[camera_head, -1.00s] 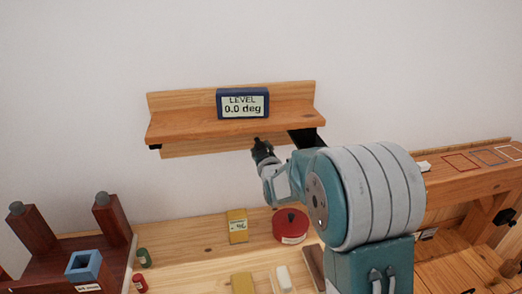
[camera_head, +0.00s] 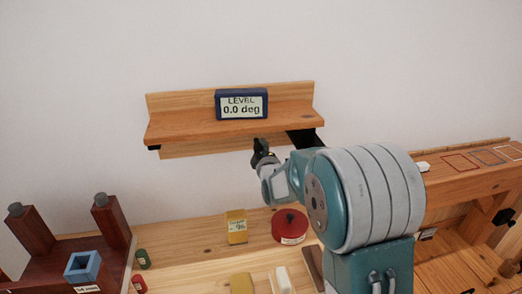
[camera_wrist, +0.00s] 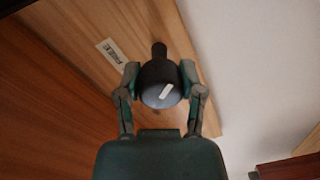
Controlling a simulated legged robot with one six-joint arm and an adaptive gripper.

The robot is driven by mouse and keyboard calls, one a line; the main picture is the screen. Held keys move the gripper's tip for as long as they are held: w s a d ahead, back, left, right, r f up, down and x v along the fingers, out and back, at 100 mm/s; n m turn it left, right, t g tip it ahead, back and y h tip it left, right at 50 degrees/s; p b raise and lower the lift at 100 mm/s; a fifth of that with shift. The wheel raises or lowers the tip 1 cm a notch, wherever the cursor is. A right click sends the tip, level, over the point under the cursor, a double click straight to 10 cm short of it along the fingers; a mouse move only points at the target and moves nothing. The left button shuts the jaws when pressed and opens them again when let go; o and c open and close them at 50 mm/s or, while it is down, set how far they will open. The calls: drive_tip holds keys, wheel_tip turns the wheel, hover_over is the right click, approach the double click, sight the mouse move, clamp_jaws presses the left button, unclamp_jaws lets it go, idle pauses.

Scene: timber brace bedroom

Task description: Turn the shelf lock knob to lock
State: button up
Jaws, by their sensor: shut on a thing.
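The wooden shelf (camera_head: 190,127) is fixed to the wall in the head view, with a blue level display (camera_head: 241,104) on it reading 0.0 deg. In the wrist view the lock knob (camera_wrist: 158,84) is dark and round with a white mark, set against the shelf's wood (camera_wrist: 182,52). A small label (camera_wrist: 113,50) sits beside it. My gripper (camera_wrist: 160,86) has a finger on each side of the knob and is shut on it. In the head view my gripper (camera_head: 259,150) is just below the shelf's front edge, and the knob is hard to make out there.
Below is a wooden bench with a red round tin (camera_head: 290,227), a yellow box (camera_head: 236,227) and several small items. Dark red posts (camera_head: 112,219) and a blue square holder (camera_head: 83,266) stand at left. The wall around the shelf is bare.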

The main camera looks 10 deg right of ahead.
drive_tip(key=shift+a+f, duration=0.1)
idle(0.4)
drive_tip(key=o, duration=1.1)
drive_tip(key=shift+c, duration=0.2)
drive_tip(key=shift+o, duration=0.6)
drive_tip(key=shift+a, duration=0.15)
drive_tip(key=shift+s, duration=0.2)
drive_tip(key=s, duration=1.1)
drive_tip(key=shift+s, duration=0.25)
